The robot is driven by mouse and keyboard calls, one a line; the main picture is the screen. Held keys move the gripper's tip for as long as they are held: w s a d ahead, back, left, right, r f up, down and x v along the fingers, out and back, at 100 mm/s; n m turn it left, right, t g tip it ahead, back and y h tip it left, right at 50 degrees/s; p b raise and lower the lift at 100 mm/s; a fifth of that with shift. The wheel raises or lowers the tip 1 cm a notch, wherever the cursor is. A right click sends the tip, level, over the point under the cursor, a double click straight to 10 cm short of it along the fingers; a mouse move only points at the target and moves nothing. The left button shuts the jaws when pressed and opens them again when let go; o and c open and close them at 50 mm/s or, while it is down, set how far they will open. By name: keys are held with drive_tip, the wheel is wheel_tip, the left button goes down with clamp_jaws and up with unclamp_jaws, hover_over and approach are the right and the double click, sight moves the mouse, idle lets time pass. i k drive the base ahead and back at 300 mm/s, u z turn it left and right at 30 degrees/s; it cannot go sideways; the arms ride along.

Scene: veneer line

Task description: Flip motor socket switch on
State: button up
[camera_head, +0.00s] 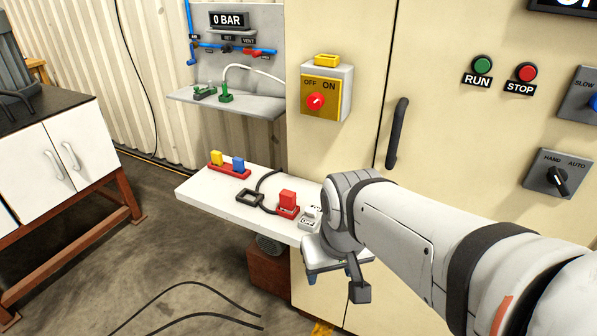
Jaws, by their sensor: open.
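A white shelf (215,195) juts out below the cabinet. A red socket-like block (287,203) stands on it, with a black cable beside it. Just right of it is a small pale grey unit (309,217) that looks like a switch; its on or off position is too small to read. My gripper (328,276) is open, at the right front end of the shelf, pointing down. It is close to the pale unit, and I cannot tell whether they touch. My arm hides the shelf's right end.
A red holder (229,170) with yellow and blue plugs sits at the shelf's left. Above are a yellow box with a red OFF/ON knob (316,101) and a black door handle (397,133). Cables (190,287) lie on the floor. A bench (60,165) stands left.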

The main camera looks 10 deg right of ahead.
sight(311, 211)
drive_tip(key=z, duration=0.15)
drive_tip(key=k, duration=1.35)
drive_tip(key=z, duration=0.4)
drive_tip(key=i, duration=1.65)
drive_tip(key=z, duration=0.05)
